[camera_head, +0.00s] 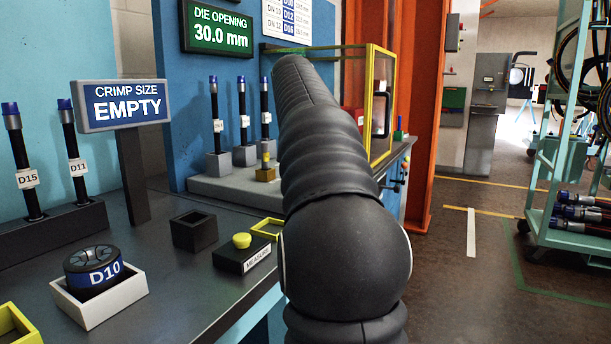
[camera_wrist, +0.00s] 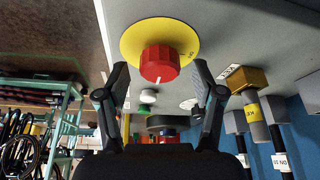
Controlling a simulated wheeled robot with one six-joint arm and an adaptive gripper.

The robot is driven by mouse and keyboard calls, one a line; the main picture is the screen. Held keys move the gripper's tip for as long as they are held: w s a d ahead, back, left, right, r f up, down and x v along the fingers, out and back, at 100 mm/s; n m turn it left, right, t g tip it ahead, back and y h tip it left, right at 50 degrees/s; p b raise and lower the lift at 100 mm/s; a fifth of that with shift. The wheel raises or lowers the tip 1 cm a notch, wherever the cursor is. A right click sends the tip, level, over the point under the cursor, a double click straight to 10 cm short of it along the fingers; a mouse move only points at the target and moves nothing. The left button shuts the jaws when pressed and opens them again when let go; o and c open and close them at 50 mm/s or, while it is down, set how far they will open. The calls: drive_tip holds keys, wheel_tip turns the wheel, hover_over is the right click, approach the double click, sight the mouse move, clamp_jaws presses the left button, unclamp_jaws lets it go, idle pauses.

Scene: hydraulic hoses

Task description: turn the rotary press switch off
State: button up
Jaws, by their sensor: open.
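The rotary press switch (camera_wrist: 160,64) is a red knob on a round yellow plate (camera_wrist: 135,38), set on a grey panel, at the upper middle of the wrist view. A small white mark shows on the panel just below it. My gripper (camera_wrist: 162,74) is open, with one dark finger to each side of the knob. The fingers look apart from the knob; the exact depth is hard to tell. In the head view my arm hides both the switch and my gripper.
The bench holds a D10 die in a white tray (camera_head: 98,304), a MEASURE box (camera_head: 242,256), a black open box (camera_head: 194,231), and upright hoses. A yellow-framed guard (camera_head: 378,104) stands behind my arm.

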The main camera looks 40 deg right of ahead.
drive_tip(key=shift+f, duration=0.15)
drive_tip(key=c, duration=1.1)
drive_tip(key=shift+c, duration=0.2)
